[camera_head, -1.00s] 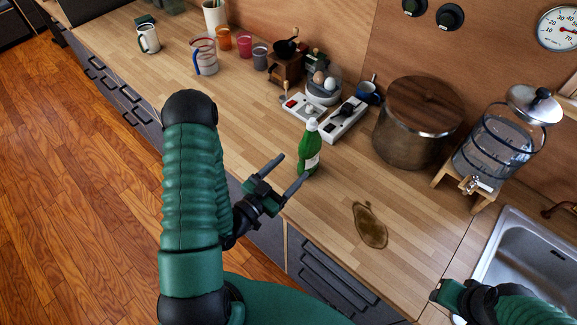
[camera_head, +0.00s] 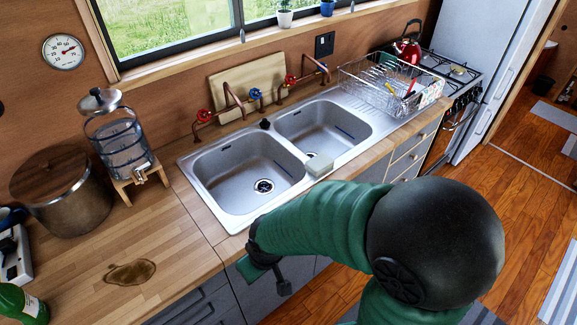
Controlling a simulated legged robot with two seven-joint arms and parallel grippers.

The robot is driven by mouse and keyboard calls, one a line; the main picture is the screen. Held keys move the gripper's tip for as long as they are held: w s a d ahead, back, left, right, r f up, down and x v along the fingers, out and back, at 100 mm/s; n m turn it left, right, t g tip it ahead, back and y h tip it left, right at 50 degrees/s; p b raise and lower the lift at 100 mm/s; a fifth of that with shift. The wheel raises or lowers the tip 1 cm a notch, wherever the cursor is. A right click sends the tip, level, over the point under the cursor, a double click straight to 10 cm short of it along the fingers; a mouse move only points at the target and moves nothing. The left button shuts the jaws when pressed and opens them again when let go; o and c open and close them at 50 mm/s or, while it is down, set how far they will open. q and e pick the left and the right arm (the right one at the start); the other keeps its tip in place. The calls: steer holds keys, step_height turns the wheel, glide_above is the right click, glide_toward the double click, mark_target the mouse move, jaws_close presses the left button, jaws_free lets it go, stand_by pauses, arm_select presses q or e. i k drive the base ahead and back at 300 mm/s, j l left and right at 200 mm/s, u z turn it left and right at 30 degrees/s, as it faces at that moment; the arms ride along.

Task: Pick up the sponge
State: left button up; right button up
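The sponge (camera_head: 319,164) is a small pale block with a greyish top and a cream side. It sits at the front rim of the double sink, by the divider between the two basins. My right gripper (camera_head: 268,278) hangs in front of the counter edge, below and left of the sponge, and apart from it. The gripper is partly hidden by its own wrist, and its finger opening is unclear. My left gripper is out of view.
The double sink (camera_head: 190,165) has copper taps behind it. A wire dish rack (camera_head: 368,88) stands to its right. A water dispenser (camera_head: 122,145) and a large pot (camera_head: 75,208) stand to its left. A brown spill (camera_head: 130,272) lies on the wooden counter.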

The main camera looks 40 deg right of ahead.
mark_target(322, 162)
steer(key=l+z, duration=0.15)
steer(key=z, duration=1.45)
steer(key=u, duration=1.45)
steer(key=z, duration=1.45)
steer(key=i+l+u, duration=0.25)
steer(key=i+l, duration=0.5)
steer(key=k+l, duration=0.05)
steer(key=l, duration=0.05)
